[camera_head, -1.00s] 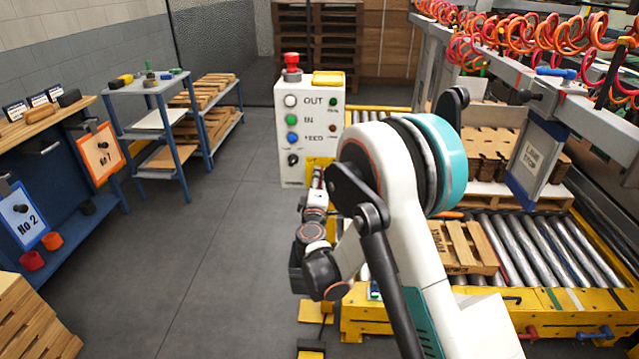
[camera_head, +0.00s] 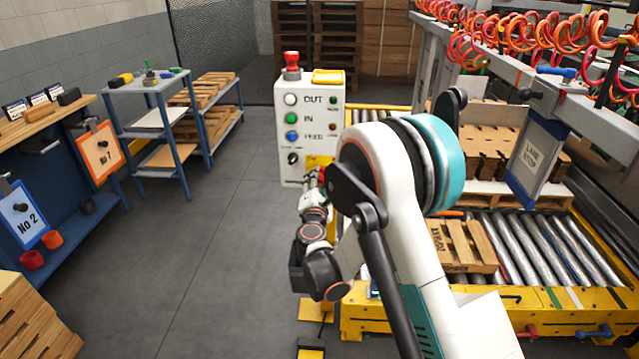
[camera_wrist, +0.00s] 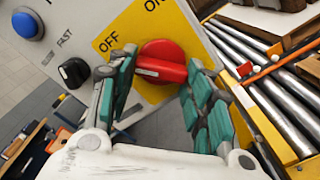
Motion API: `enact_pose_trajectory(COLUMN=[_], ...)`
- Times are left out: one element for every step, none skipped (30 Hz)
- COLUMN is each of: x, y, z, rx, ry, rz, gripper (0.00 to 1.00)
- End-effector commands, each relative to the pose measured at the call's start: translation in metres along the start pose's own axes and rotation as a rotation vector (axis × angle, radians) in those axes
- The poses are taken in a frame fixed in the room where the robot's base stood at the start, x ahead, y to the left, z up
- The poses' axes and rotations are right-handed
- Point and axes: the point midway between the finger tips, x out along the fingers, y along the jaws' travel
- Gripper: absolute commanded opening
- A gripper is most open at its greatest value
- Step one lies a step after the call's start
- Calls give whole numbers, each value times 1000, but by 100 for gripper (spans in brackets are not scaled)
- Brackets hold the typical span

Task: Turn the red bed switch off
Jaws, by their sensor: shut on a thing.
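The red bed switch (camera_wrist: 165,62) is a rotary knob on a yellow plate (camera_wrist: 128,28) with OFF and ON printed on it. A white mark on the knob shows at its left side, below the OFF word. My gripper (camera_wrist: 158,78) has its green-padded fingers on both sides of the knob and is shut on it. In the head view the gripper (camera_head: 317,182) is at the lower right of the white control box (camera_head: 291,112). My arm partly hides the yellow plate there, and only a little red of the switch shows.
A black FAST selector (camera_wrist: 74,72) and a blue button (camera_wrist: 27,24) are left of the switch. A roller conveyor (camera_head: 540,245) with a wooden pallet (camera_head: 462,247) lies to the right. The floor left of my arm is clear.

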Motion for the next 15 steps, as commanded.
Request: enact_pose_trajectory(x=[-1,-1,-1,-1,-1,-1,-1,-1,-1,-1,-1,-1,-1,-1,-1], y=[-1,-1,-1,-1,-1,-1,-2,-2,-2,-2,-2,-2,-2,-2,-2], z=[-1,-1,-1,-1,-1,-1,-1,-1,-1,-1,-1,-1,-1,-1,-1], rx=[-19,-33,-49,-61,-70,-82,-90,-96,-103,-108,-112,-116,-118,-119,-121], ry=[2,2,2,2,2,2,2,2,2,2,2,2,2,2,2], rz=[0,0,0,0,0,0,0,0,0,0,0,0,0,0,0], gripper=[22,22,22,22,22,22,22,22,22,22,22,23,23,23,23])
